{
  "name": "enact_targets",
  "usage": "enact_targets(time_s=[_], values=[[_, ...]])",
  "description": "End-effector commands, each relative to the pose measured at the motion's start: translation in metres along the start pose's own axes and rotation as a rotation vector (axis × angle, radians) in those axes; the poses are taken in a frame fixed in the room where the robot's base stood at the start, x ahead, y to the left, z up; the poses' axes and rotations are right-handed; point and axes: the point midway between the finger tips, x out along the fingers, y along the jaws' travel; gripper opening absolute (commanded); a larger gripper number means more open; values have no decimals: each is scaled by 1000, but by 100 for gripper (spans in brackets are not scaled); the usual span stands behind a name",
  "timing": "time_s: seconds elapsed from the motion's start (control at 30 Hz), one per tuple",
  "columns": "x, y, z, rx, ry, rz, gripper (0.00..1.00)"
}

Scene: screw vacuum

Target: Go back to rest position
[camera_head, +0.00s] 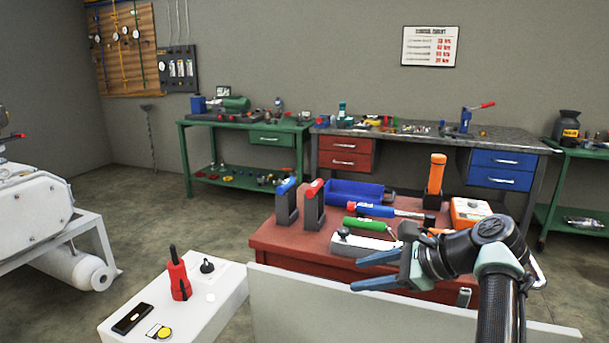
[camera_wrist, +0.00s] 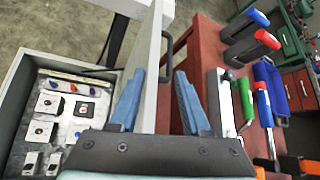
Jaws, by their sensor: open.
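My gripper (camera_head: 360,271) is open and empty, held in the air at the near edge of the red workbench (camera_head: 272,238). Its two blue fingers point left in the head view. In the wrist view my gripper (camera_wrist: 160,74) shows both fingers apart, with an upright pale panel (camera_wrist: 150,60) behind the gap. A white device (camera_head: 366,243) and a green-handled tool (camera_head: 371,225) lie on the workbench beyond the fingers. I cannot tell how far the fingers are from the panel.
Blue-topped (camera_head: 287,203) and red-topped (camera_head: 314,205) black holders stand on the workbench, near a blue bin (camera_head: 350,191) and an orange tool (camera_head: 436,178). A white box (camera_head: 205,307) with a red tool (camera_head: 180,277) stands left. Floor (camera_head: 190,228) beyond it is clear.

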Motion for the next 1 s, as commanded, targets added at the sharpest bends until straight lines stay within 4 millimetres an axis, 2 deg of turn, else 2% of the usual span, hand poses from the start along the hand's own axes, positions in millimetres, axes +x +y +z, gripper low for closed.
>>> enact_targets(time_s=[0.1, 0.27, 0.43, 0.57, 0.67, 0.77, 0.9, 1.0], values=[[11, -18, -3, -241, 115, -118, 47], [8, -43, 12, -591, 289, -286, 47], [-10, -58, 52, -970, 492, -470, 47], [-33, -54, 96, -1247, 662, -616, 47], [-56, -41, 135, -1442, 805, -735, 47], [-84, -18, 177, -1617, 961, -862, 47], [-127, 28, 230, -1803, 1193, -1036, 47], [-157, 64, 261, -1884, 1351, -1148, 47]])
